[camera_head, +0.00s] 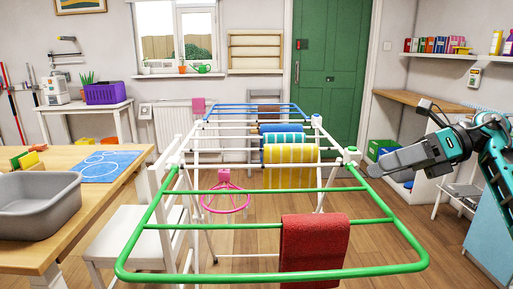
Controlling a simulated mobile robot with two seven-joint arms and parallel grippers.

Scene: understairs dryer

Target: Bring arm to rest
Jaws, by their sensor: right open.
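My right gripper (388,159) is at the right, coming in from the right edge on a dark and teal arm. Its jaws point left, just past the right side of the drying rack. It is open, and I see nothing held in it. My left gripper is not in view. The drying rack (258,190) stands in the middle, with a green front frame and a blue back frame. Yellow and teal striped cloths (290,155) hang on the middle bars.
A wooden table (100,205) with a grey basin (38,205) stands at the left. A green door (330,75) is at the back. A wooden counter (420,100) and a light blue cabinet (488,240) are at the right. Bare floor shows between rack and cabinet.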

